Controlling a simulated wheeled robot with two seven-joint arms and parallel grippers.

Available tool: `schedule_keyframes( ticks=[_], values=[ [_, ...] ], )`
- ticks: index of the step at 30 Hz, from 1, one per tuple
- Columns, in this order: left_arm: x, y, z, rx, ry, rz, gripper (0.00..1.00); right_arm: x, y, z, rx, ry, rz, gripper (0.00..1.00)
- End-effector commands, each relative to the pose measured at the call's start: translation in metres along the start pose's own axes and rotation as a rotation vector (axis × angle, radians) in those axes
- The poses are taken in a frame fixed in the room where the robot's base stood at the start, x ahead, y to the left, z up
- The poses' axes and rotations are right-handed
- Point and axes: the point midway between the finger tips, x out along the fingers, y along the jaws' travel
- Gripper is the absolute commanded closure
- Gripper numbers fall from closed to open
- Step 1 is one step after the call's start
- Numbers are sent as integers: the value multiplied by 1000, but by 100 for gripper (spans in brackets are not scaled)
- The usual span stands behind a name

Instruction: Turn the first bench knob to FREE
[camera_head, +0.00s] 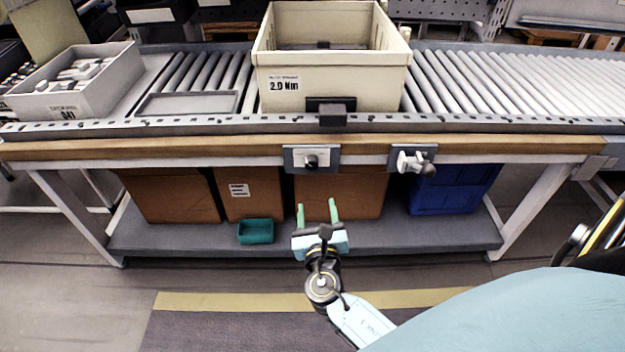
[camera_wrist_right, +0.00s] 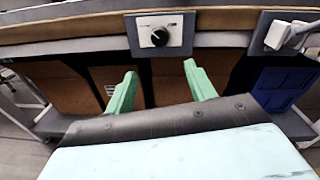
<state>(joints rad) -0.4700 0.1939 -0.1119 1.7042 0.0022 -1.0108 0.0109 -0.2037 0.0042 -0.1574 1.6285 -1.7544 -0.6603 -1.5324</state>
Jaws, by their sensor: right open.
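The bench knob (camera_head: 311,161) is a small dark knob on a white plate, set in a grey panel on the bench's front edge. In the right wrist view the knob (camera_wrist_right: 159,37) is centred ahead, with a pale line on it; the plate's lettering is too small to read. My right gripper (camera_head: 318,212) is open and empty, its green fingers pointing toward the bench, below and short of the knob. In the wrist view the fingers (camera_wrist_right: 160,80) are spread to either side below the knob. My left gripper is out of view.
A second panel with a white lever-like fitting (camera_head: 412,162) is to the right. A cream bin (camera_head: 330,96) marked 2.0 Nm stands on the roller conveyor. Brown boxes (camera_head: 172,195), a teal tray (camera_head: 256,231) and a blue crate (camera_head: 455,190) sit on the lower shelf.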

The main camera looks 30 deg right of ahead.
Motion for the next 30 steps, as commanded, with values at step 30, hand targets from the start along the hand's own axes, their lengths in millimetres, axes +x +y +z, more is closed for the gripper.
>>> schedule_keyframes(
  ticks=[30],
  values=[
    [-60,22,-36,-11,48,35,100,134,-1,8,-24,-19,-5,45]
  ],
)
